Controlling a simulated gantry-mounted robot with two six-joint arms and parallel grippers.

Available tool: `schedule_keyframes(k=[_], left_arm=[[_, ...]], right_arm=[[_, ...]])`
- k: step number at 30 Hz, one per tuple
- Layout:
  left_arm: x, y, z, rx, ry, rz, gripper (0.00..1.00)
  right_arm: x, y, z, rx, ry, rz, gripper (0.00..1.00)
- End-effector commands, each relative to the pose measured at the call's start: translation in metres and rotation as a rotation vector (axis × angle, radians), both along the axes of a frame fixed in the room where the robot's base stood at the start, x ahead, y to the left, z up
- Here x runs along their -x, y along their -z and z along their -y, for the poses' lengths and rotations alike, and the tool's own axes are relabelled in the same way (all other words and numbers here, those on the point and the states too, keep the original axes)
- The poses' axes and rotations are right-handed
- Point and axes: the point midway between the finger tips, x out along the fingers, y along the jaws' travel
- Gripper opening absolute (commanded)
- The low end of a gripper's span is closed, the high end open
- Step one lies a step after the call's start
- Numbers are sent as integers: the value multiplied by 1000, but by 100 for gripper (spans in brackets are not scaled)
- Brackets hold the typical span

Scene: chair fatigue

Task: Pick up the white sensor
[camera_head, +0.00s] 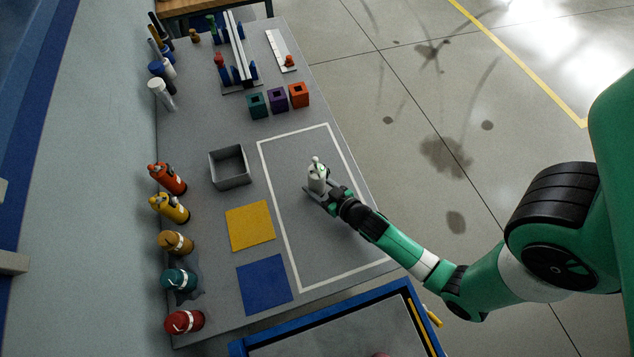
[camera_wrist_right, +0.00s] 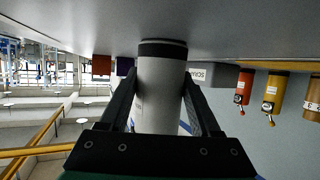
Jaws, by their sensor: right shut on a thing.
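The white sensor (camera_head: 318,176) is a white cylinder with a small pale green fitting on top, roughly upright inside the white-outlined area of the grey table. My right gripper (camera_head: 317,193) is shut on its body, coming in from the right. In the right wrist view the sensor (camera_wrist_right: 160,85) fills the space between the two fingers of the gripper (camera_wrist_right: 158,100), and a dark band rings its far end. I cannot tell whether its base touches the table. My left gripper is not in view.
An open grey box (camera_head: 230,167), a yellow square (camera_head: 250,225) and a blue square (camera_head: 264,284) lie left of the sensor. Several coloured bottles, including an orange one (camera_head: 168,178), line the table's left edge. Teal (camera_head: 257,105), purple (camera_head: 278,99) and orange (camera_head: 299,95) blocks stand farther back.

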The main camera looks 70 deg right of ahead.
Motion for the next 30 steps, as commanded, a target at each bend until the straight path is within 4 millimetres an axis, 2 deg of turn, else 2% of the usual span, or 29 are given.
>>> schedule_keyframes(k=[5,8,13,15,17,21,26,27,30], left_arm=[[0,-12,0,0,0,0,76],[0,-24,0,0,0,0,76],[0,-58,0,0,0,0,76],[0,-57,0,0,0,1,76],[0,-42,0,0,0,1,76],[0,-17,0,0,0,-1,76],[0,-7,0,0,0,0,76],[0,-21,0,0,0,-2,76],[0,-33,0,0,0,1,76]], right_arm=[[0,-18,0,2,1,1,1],[0,-38,0,2,0,2,1],[36,-81,-5,-4,7,1,1],[53,-95,-7,-3,10,3,1],[67,-91,-7,-5,16,0,1],[99,-101,-13,-4,18,4,0],[119,-116,-16,0,14,5,1],[123,-124,-17,-10,14,-5,1],[131,-125,-18,-18,12,-15,1]])
